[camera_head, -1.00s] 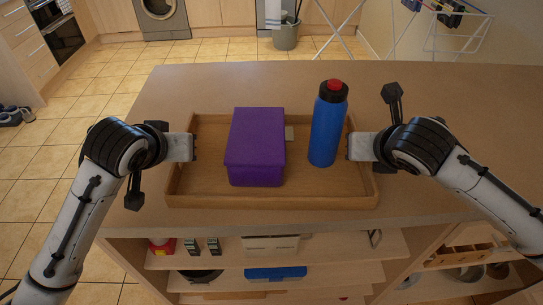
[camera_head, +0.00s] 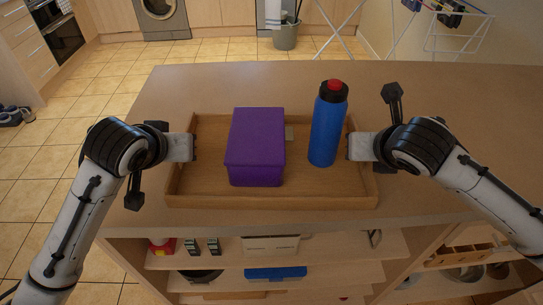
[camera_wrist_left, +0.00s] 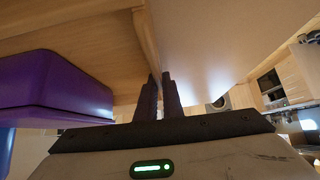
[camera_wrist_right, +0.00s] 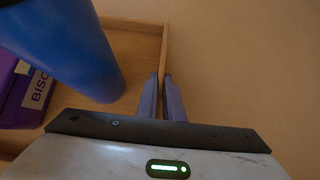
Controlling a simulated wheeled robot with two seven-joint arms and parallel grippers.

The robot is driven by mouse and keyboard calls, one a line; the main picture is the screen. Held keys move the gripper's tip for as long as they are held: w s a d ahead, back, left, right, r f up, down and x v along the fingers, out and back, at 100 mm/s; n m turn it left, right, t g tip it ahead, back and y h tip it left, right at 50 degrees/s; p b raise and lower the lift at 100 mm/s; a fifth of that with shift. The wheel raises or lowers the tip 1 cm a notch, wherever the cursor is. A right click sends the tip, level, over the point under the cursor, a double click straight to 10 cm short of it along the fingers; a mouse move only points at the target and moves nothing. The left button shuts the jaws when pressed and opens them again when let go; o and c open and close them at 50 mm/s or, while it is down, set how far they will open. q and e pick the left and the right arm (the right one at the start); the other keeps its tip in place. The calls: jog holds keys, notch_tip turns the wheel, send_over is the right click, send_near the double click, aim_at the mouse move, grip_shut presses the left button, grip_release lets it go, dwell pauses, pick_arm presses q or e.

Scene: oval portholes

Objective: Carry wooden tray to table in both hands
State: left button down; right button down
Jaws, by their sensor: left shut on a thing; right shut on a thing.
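The wooden tray (camera_head: 275,200) is at the front of the counter top in the head view. A purple box (camera_head: 256,146) and a blue bottle (camera_head: 326,125) with a black and red cap stand upright in it. My left gripper (camera_head: 194,147) is shut on the tray's left wall; the wall shows between its fingers (camera_wrist_left: 160,95) in the left wrist view. My right gripper (camera_head: 349,146) is shut on the tray's right wall, also between the fingers (camera_wrist_right: 164,97) in the right wrist view. Whether the tray touches the counter is hard to tell.
The counter top (camera_head: 430,85) is clear behind and beside the tray. Shelves (camera_head: 330,260) with several items are below its front edge. A drying rack (camera_head: 440,35) and a grey bucket (camera_head: 286,37) stand on the tiled floor beyond.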

pick_arm(q)
jog(key=shift+w+r, duration=0.1)
jog(key=shift+r, duration=0.2)
pick_arm(e)
jog(key=shift+w+r, duration=0.1)
jog(key=shift+r, duration=0.2)
